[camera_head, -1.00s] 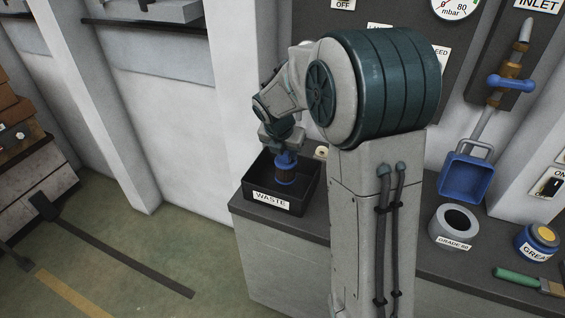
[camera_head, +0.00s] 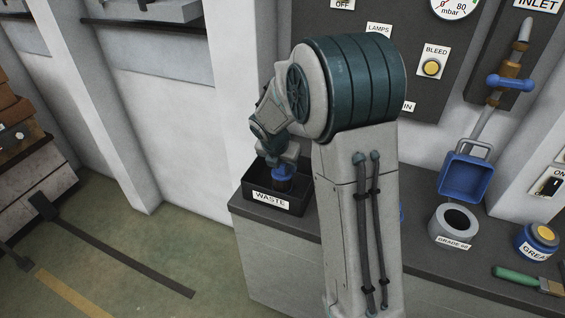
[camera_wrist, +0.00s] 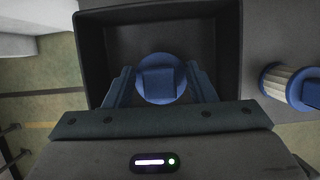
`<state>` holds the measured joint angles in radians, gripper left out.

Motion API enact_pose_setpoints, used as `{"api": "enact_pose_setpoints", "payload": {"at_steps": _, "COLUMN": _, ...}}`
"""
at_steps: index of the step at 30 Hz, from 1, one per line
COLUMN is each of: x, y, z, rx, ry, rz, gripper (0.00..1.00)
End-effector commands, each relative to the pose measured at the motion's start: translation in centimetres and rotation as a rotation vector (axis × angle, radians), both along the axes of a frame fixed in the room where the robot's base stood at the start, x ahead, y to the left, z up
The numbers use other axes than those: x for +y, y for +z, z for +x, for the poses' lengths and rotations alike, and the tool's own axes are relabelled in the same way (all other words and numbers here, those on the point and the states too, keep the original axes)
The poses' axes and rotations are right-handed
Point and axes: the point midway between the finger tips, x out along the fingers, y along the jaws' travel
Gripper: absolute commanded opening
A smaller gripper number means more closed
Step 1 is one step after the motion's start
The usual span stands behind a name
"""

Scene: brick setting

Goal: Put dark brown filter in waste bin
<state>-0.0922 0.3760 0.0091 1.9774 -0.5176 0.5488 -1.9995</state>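The dark brown filter (camera_head: 284,184) stands inside the black waste bin (camera_head: 238,189), with its blue cap upward. In the wrist view its round blue cap (camera_wrist: 160,92) with a raised block faces me, and its brown sides are hidden. My gripper (camera_wrist: 161,72) is above it with its blue fingers spread on both sides of the cap. Gaps show between the fingers and the raised block. In the head view my gripper (camera_head: 282,168) reaches down into the bin.
A pale pleated filter with blue ends (camera_wrist: 285,84) lies on the bench right of the bin in the wrist view. A grey ring (camera_head: 454,224), a grease tin (camera_head: 537,243) and a blue scoop (camera_head: 466,178) are farther right.

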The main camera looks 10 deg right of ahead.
Motion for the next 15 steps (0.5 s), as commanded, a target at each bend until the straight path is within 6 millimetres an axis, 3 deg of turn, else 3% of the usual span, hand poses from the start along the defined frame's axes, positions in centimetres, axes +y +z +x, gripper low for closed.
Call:
{"api": "enact_pose_setpoints", "payload": {"at_steps": 8, "x": 0.0, "y": 0.5, "z": 0.0, "rx": -0.001, "ry": 0.0, "rz": 0.0, "gripper": 0.5}}
{"api": "enact_pose_setpoints", "payload": {"at_steps": 15, "x": 0.9, "y": 4.1, "z": -1.1, "rx": -0.007, "ry": 0.001, "rz": 0.001, "gripper": 0.5}}
